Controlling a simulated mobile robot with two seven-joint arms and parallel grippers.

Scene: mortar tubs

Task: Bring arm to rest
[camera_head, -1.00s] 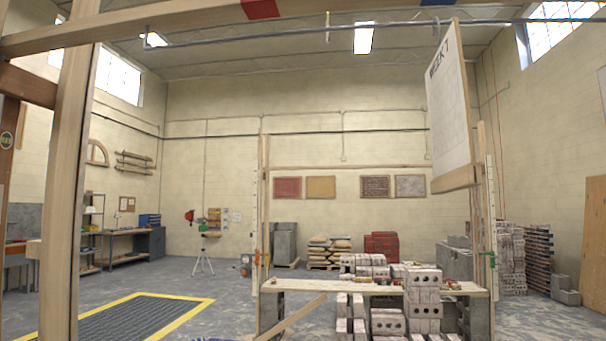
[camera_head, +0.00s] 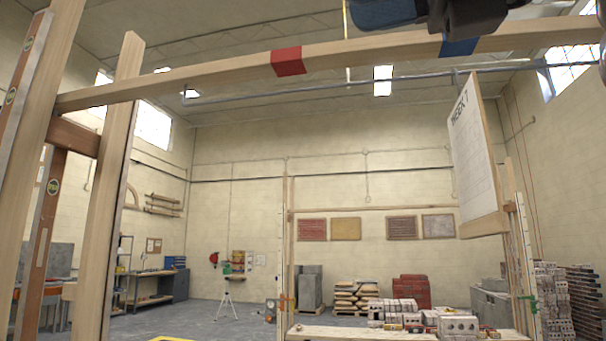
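A dark mechanical part (camera_head: 470,14), which looks like part of one of my arms, cuts across the top edge right of centre. A blue rounded piece (camera_head: 385,12) adjoins it on the left. I cannot tell for sure which arm this is, and no fingertips show clearly. A wooden beam (camera_head: 200,75) crosses the upper view, with a red band (camera_head: 288,63) and a blue band (camera_head: 459,45). The dark part overlaps the beam in the picture near the blue band; whether they touch cannot be told. No other gripper is seen.
Wooden posts (camera_head: 115,180) stand close at the left. A board marked "WEEK 1" (camera_head: 478,150) hangs at the right. A workbench (camera_head: 350,333) with bricks (camera_head: 459,326) shows at the bottom. Open floor lies left of the bench.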

